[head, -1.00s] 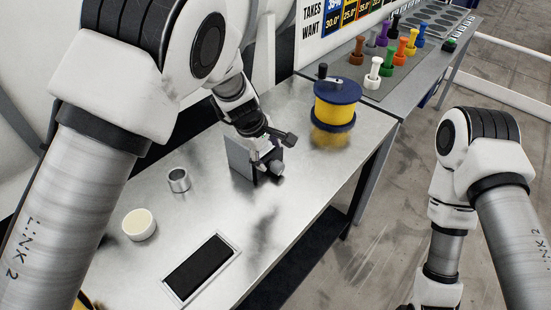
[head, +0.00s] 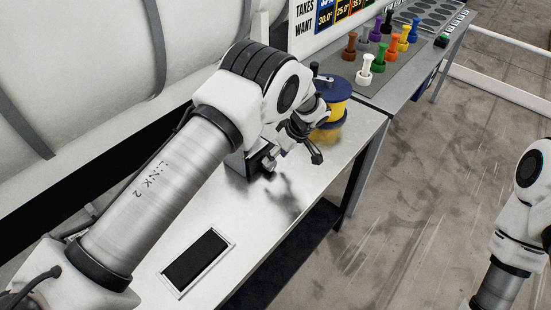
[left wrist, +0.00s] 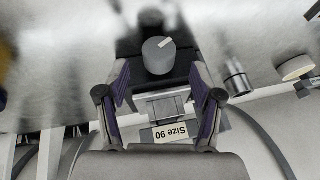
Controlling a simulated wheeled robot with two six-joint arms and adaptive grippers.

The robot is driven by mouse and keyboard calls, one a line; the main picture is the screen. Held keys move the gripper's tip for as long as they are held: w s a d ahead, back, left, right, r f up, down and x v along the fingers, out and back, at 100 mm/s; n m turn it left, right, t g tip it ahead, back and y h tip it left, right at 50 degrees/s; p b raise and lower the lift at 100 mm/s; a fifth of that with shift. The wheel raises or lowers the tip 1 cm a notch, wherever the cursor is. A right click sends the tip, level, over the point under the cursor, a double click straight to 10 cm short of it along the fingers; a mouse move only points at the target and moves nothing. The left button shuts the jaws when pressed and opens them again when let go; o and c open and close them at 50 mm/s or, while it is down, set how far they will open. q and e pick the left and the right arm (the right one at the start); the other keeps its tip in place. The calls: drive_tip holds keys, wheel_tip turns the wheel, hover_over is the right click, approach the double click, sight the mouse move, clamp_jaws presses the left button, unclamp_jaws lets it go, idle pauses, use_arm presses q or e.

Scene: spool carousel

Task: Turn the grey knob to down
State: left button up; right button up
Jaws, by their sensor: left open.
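The grey knob (left wrist: 158,56) is a short round cylinder with a white mark on its face, seen in the left wrist view. The mark lies toward the knob's upper right in that picture. The knob sits on a dark block, which shows partly in the head view (head: 262,160) below my left gripper (head: 302,143). In the left wrist view my left gripper (left wrist: 158,88) is open, its purple-padded fingers apart. The knob appears beyond the fingertips, with nothing seen held between them. My right arm shows at the right edge of the head view; its gripper is out of view.
A yellow and dark blue spool (head: 334,105) stands just behind my left gripper. A black framed panel (head: 197,262) lies on the metal table (head: 330,160). Coloured pegs (head: 365,70) stand at the back.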

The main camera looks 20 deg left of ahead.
use_arm(q)
drive_tip(key=p+x, duration=0.1)
drive_tip(key=x, duration=0.2)
drive_tip(key=shift+f, duration=0.3)
drive_tip(key=shift+a+f, duration=0.15)
drive_tip(key=c, duration=1.1)
use_arm(e)
drive_tip(key=shift+d+r, duration=0.1)
drive_tip(key=shift+r, duration=0.7)
use_arm(q)
drive_tip(key=shift+f+t+b, duration=0.1)
drive_tip(key=shift+t+b, duration=0.3)
drive_tip(key=shift+b, duration=0.2)
drive_tip(key=shift+c, duration=0.2)
drive_tip(key=t+b, duration=0.2)
drive_tip(key=b, duration=0.7)
drive_tip(key=n+t+h+b, duration=0.1)
drive_tip(key=t+b, duration=0.1)
drive_tip(key=b, duration=0.7)
drive_tip(key=shift+s+f+h, duration=0.2)
drive_tip(key=shift+f+h, duration=0.05)
drive_tip(key=shift+h, duration=0.05)
drive_tip(key=shift+r+b, duration=0.15)
drive_tip(key=shift+b, duration=0.2)
drive_tip(key=shift+s+r, duration=0.1)
drive_tip(key=shift+r, duration=0.2)
use_arm(e)
wheel_tip(320, 180, down, 20)
drive_tip(key=shift+r, duration=0.15)
